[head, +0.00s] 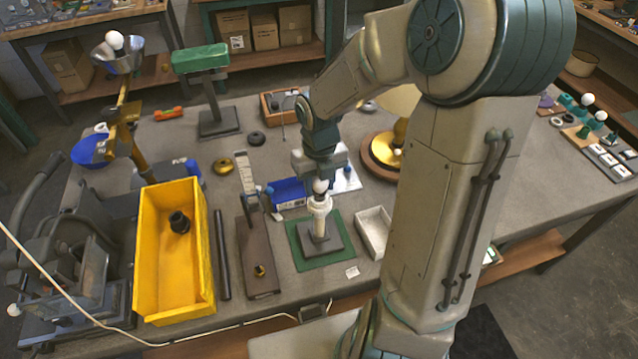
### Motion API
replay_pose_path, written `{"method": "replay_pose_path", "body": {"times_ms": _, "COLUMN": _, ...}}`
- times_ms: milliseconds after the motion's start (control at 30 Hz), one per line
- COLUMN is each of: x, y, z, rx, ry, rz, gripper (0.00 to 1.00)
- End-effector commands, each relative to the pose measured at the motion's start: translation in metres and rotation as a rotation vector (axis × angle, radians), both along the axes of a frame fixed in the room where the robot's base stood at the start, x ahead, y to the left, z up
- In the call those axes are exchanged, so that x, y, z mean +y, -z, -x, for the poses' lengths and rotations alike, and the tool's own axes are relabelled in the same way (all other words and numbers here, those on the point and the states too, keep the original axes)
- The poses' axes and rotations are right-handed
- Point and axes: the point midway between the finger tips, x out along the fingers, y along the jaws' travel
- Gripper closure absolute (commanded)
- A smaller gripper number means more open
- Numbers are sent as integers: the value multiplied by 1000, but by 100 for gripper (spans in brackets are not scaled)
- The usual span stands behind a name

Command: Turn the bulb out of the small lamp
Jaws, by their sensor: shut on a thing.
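The small lamp (322,228) stands upright on a green mat (303,259) near the front of the workbench. It has a dark square base, a pale stem and a white collar at the top. My gripper (320,182) points straight down above it and is shut on the white bulb (320,187) at the collar. The bulb is small in view and partly hidden by the fingers. I cannot tell whether its thread is still in the socket.
A white tray (361,232) stands close right of the mat. A brown board (257,270) with a lamp arm lies left of it, then a dark rod (222,255) and a yellow bin (146,252). A blue box (288,193) and a brass lamp (380,152) stand behind.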

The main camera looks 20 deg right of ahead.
Motion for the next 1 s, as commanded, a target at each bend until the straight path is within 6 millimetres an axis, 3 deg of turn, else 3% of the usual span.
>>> {"method": "replay_pose_path", "body": {"times_ms": 567, "x": 0, "y": -6, "z": 0, "rx": -1, "ry": 1, "rz": -1, "gripper": 80}}
{"method": "replay_pose_path", "body": {"times_ms": 1000, "x": -1, "y": -34, "z": 0, "rx": -1, "ry": 2, "rz": -1, "gripper": 80}}
